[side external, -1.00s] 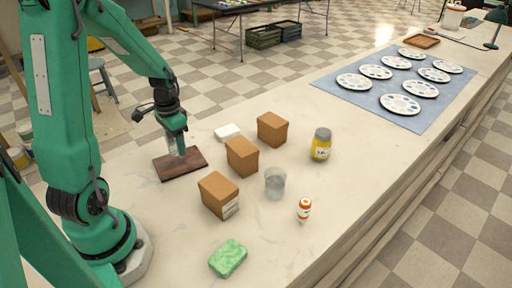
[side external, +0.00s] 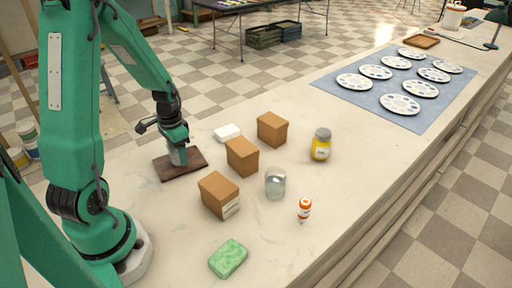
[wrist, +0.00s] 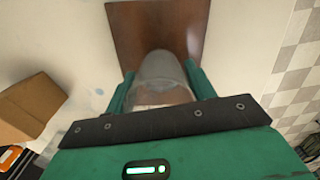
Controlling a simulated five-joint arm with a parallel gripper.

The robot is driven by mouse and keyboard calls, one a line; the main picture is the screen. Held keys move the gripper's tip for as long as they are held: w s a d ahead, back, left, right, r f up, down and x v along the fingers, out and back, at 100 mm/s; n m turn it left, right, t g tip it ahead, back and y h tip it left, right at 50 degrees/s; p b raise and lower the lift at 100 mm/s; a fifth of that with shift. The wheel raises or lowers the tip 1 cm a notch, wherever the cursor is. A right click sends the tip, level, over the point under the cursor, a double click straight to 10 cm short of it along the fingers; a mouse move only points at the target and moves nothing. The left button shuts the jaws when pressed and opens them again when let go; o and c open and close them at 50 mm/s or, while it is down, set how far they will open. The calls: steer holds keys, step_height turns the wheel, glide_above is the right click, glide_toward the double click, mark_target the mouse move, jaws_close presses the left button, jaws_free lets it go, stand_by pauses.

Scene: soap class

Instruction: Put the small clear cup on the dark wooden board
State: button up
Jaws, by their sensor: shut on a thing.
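My gripper (side external: 175,146) is shut on a small clear cup (side external: 177,157) over the dark wooden board (side external: 196,168). In the wrist view the clear cup (wrist: 160,72) sits between the two green fingers (wrist: 161,90), with the dark wooden board (wrist: 155,22) behind it. The cup looks roughly upright. Its base is low at the board, but I cannot tell whether it touches. A second, larger-looking clear cup (side external: 275,185) stands on the counter to the right, apart from my gripper.
Several brown boxes (side external: 242,157) stand right of the board, with a white block (side external: 227,133) behind. A blue mat (side external: 350,95) holds several palettes.

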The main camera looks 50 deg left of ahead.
steer(key=shift+f, duration=0.2)
steer(key=o, duration=1)
steer(key=shift+r, duration=0.2)
steer(key=shift+r, duration=6)
steer(key=shift+s+d+r+t, duration=0.95)
steer(key=shift+d+r, duration=0.85)
steer(key=shift+d, duration=1.35)
steer(key=shift+s+d+r+t, duration=0.9)
steer(key=shift+d+r, duration=0.85)
steer(key=shift+d, duration=1.45)
steer(key=shift+s+d+r+t, duration=0.95)
steer(key=shift+d+r, duration=0.85)
steer(key=shift+d, duration=1.35)
